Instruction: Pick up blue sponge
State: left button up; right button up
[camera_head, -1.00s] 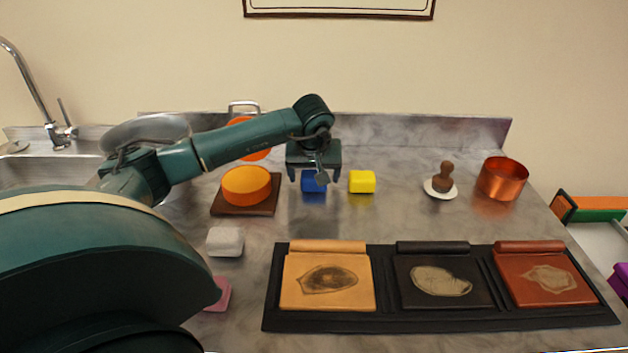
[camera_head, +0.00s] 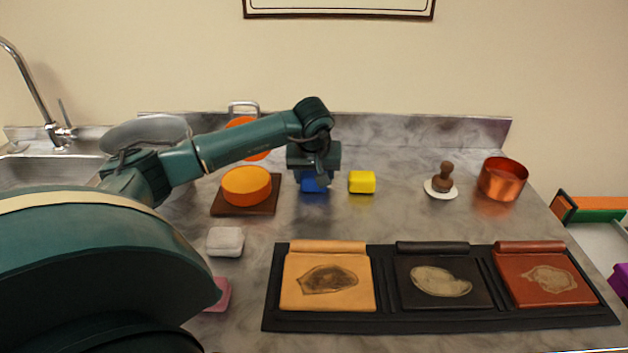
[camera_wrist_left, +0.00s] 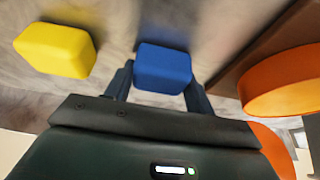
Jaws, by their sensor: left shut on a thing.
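The blue sponge (camera_head: 314,185) is on the grey marbled counter, between the orange round block and the yellow sponge. My left gripper (camera_head: 314,178) is over it from above and hides its upper part. In the left wrist view, the blue sponge (camera_wrist_left: 162,68) sits between the two fingers (camera_wrist_left: 160,84), one on each side, and the gripper is shut on it. I cannot tell whether the sponge is lifted off the counter. My right gripper is not in view.
A yellow sponge (camera_head: 361,182) lies close on the right. An orange round block (camera_head: 247,186) on a brown board (camera_head: 230,210) is close on the left. A white sponge (camera_head: 225,241), pink sponge (camera_head: 219,295) and black tray (camera_head: 388,317) with leather pieces are nearer. A copper pot (camera_head: 502,179) stands right.

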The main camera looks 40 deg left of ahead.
aim_at(314, 174)
pick_arm(q)
notch_tip(314, 174, up, 10)
dwell(0.5)
jog(key=o, duration=0.4)
jog(key=shift+c, duration=1.5)
